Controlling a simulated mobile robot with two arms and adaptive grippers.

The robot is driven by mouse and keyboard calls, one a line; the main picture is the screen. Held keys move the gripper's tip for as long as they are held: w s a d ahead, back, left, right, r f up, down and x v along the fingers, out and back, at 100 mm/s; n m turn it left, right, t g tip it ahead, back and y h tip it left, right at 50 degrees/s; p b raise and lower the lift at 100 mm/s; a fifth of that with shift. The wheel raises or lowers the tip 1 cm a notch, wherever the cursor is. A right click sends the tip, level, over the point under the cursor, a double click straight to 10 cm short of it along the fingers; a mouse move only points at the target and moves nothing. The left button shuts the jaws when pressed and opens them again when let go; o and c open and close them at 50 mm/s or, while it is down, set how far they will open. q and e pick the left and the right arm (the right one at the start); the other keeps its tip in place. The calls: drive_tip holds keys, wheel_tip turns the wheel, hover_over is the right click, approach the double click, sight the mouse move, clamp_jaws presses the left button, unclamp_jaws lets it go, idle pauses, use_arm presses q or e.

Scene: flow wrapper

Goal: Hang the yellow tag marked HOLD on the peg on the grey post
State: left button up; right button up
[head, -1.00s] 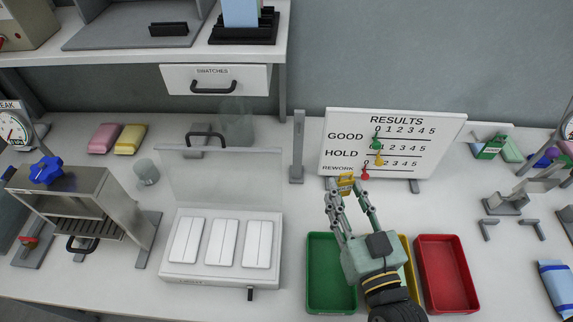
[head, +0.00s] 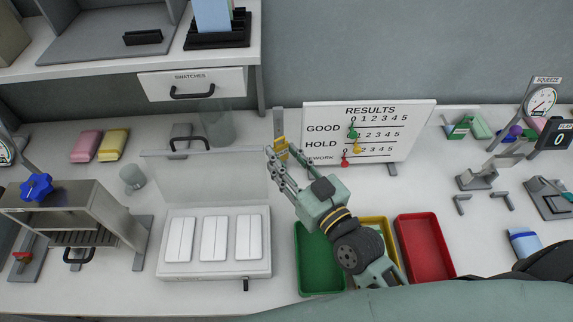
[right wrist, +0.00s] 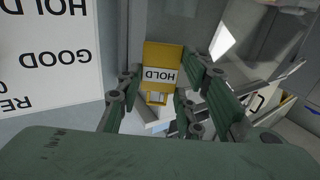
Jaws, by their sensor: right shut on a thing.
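The yellow tag marked HOLD (head: 280,146) is in my right gripper (head: 279,160), upright in front of the grey post (head: 278,117). In the right wrist view the tag (right wrist: 159,62) sits between the fingers (right wrist: 157,98), its white HOLD label upside down. The post stands just left of the results board. The tag and fingers cover its lower part in the head view. I cannot make out the peg, nor whether the tag touches the post. My left gripper is not in view.
The results board (head: 420,118) stands close to the right of the gripper. The clear-lidded machine (head: 225,270) is to the left. A green bin (head: 320,285), a yellow bin and a red bin (head: 425,250) lie below and right of the post.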

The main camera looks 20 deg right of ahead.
sight(286, 147)
drive_tip(key=shift+w+d, duration=0.1)
drive_tip(key=shift+w, duration=0.45)
drive_tip(key=shift+w+d+f+b, duration=0.1)
drive_tip(key=shift+w+d+b, duration=0.1)
drive_tip(key=shift+w+b, duration=0.4)
drive_tip(key=shift+w+d+f+b, duration=0.1)
drive_tip(key=shift+w+d+b, duration=0.1)
drive_tip(key=shift+w, duration=0.65)
drive_tip(key=shift+w+f, duration=0.1)
drive_tip(key=shift+w, duration=0.65)
drive_tip(key=o, duration=0.9)
